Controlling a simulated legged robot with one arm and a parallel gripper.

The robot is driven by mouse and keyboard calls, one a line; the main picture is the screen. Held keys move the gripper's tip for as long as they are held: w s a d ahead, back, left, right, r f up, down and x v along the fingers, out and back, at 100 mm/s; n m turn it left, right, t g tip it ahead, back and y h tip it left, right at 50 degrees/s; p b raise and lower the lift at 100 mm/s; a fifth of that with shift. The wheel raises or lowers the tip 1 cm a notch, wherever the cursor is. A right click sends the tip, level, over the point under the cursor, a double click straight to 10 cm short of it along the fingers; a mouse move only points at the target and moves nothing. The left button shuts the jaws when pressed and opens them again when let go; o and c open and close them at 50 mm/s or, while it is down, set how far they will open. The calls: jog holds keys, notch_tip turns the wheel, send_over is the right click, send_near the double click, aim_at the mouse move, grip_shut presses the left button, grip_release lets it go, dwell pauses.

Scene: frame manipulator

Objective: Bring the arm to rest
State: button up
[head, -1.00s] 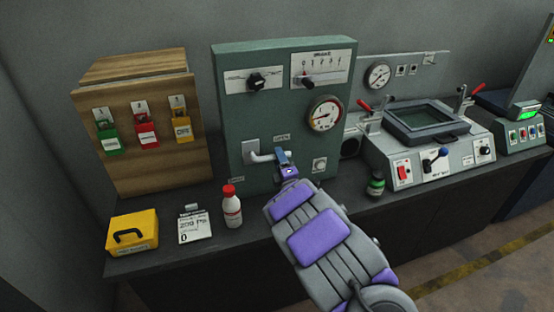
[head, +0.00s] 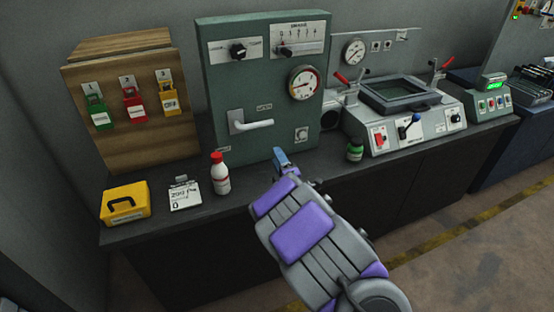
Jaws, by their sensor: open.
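My arm reaches up from the lower right of the head view in grey and purple segments. My gripper (head: 281,158) is at its far end, small and partly hidden behind my own arm. It is in front of the lower part of the green cabinet (head: 224,95), below and to the right of the white lever handle (head: 250,124). The gripper is open and apart from the handle. I see nothing between its fingers.
A green jar (head: 355,151) and a grey machine (head: 412,120) are right. The floor in front is open.

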jog(key=shift+a, duration=0.1)
jog(key=d+r+m+g+h, duration=0.1)
jog(key=d+r+m+h, duration=0.1)
jog(key=d+m+h, duration=0.3)
jog(key=s+d+m+g+h, duration=0.4)
jog(key=s+d+m+g, duration=0.45)
jog(key=s, duration=0.35)
jog(key=s+a+r+m+g+y, duration=0.1)
jog(key=s+g, duration=0.3)
jog(key=s, duration=0.9)
jog(key=s+a+r+m+g+y, duration=0.1)
jog(key=s+a+m+g, duration=0.2)
jog(key=s, duration=1.1)
jog(key=s+a+r+m+g+y, duration=0.1)
jog(key=s+a+m+g, duration=0.2)
jog(key=s, duration=1)
jog(key=shift+s+m+g, duration=0.35)
jog(key=shift+m+g, duration=0.2)
jog(key=shift+g, duration=0.3)
jog(key=shift+c, duration=0.3)
